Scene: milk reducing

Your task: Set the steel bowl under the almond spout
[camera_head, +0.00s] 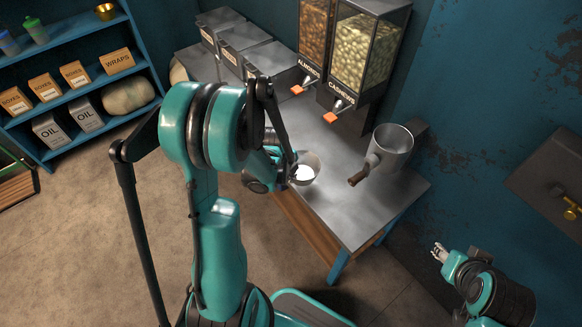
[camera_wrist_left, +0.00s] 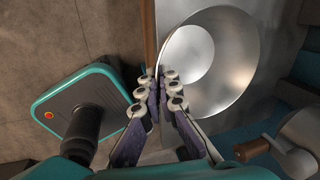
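The steel bowl (camera_head: 309,160) is at the counter's front edge in the head view, below and in front of the spouts. In the left wrist view the bowl (camera_wrist_left: 232,62) is wide and shiny. My left gripper (camera_head: 291,172) is at its left rim; in the left wrist view its fingertips (camera_wrist_left: 160,77) close together on that rim. Whether the bowl is off the counter I cannot tell. The almond spout (camera_head: 297,90) has an orange tip under the ALMONDS dispenser (camera_head: 314,38), behind the bowl. My right gripper (camera_head: 438,250) is far right, empty, its opening unclear.
The cashew spout (camera_head: 331,117) is right of the almond one. Grey bins (camera_head: 242,38) stand back left. Counter below the spouts is clear.

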